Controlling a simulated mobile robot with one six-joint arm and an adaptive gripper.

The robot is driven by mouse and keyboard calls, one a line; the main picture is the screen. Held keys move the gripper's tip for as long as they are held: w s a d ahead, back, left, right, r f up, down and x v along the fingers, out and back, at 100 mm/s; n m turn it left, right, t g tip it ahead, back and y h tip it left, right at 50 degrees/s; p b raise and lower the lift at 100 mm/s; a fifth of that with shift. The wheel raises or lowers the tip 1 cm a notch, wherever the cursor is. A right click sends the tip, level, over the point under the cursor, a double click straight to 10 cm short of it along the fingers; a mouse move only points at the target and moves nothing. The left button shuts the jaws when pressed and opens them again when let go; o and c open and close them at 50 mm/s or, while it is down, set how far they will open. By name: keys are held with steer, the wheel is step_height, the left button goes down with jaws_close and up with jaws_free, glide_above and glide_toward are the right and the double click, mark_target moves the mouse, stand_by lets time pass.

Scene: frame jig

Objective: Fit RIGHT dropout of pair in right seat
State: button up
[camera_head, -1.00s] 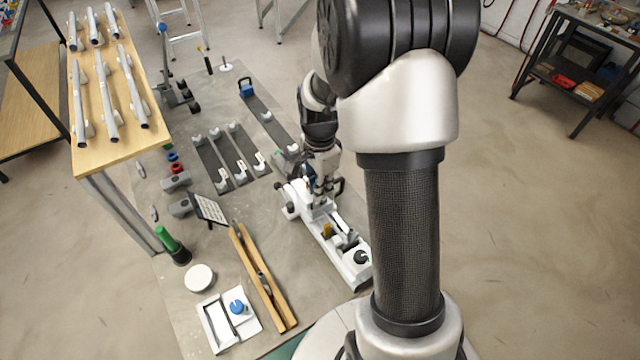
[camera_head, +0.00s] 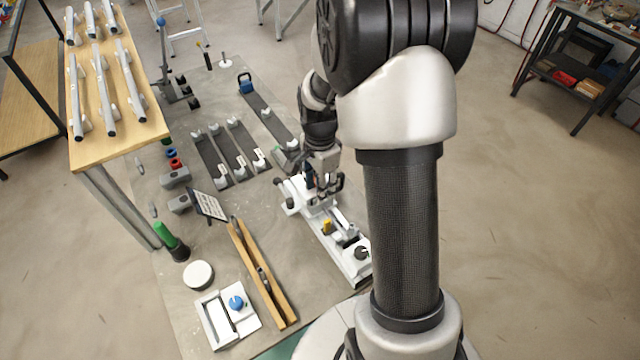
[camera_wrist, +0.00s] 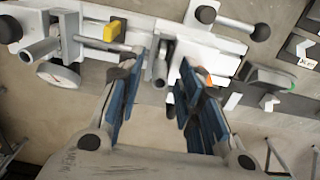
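The white jig (camera_head: 345,245) lies on the bench below my arm, with a yellow block (camera_head: 327,227) and a black knob (camera_head: 361,253) on it. My gripper (camera_head: 325,186) is over the jig's far end. In the wrist view its two blue-padded fingers (camera_wrist: 162,62) are apart, with no part visibly clamped between them. A grey cylindrical seat (camera_wrist: 160,68) of the jig shows between the fingertips. Another grey cylinder (camera_wrist: 40,51) is at the left, near the yellow block (camera_wrist: 112,30). I cannot make out a dropout in the right seat; the fingers partly hide that area.
Dark strips (camera_head: 212,160) with small white parts lie left of the jig. Two wooden rails (camera_head: 262,275) and a white tray with a blue knob (camera_head: 237,303) are nearer. A tube rack (camera_head: 100,130) stands at the left. Black ball-ended handles (camera_wrist: 207,14) stick out from the jig.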

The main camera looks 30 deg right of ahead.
step_height(320, 180, up, 12)
stand_by(0.6)
stand_by(0.4)
steer(key=s+a+r+n+t, duration=0.1)
steer(key=s+a+r+n, duration=0.1)
steer(key=s+a+n, duration=0.2)
steer(key=s+a+r+n+t+b, duration=0.1)
steer(key=s+a+r+n+t, duration=0.1)
steer(key=s+n, duration=0.5)
steer(key=s+a+r+n+t, duration=0.1)
steer(key=s+a+r+n, duration=0.2)
steer(key=s+a+n, duration=0.3)
steer(key=s, duration=0.2)
steer(key=shift+s+a+r+n+t, duration=0.2)
steer(key=shift+s+r+n+t, duration=0.1)
steer(key=shift+s+r, duration=0.05)
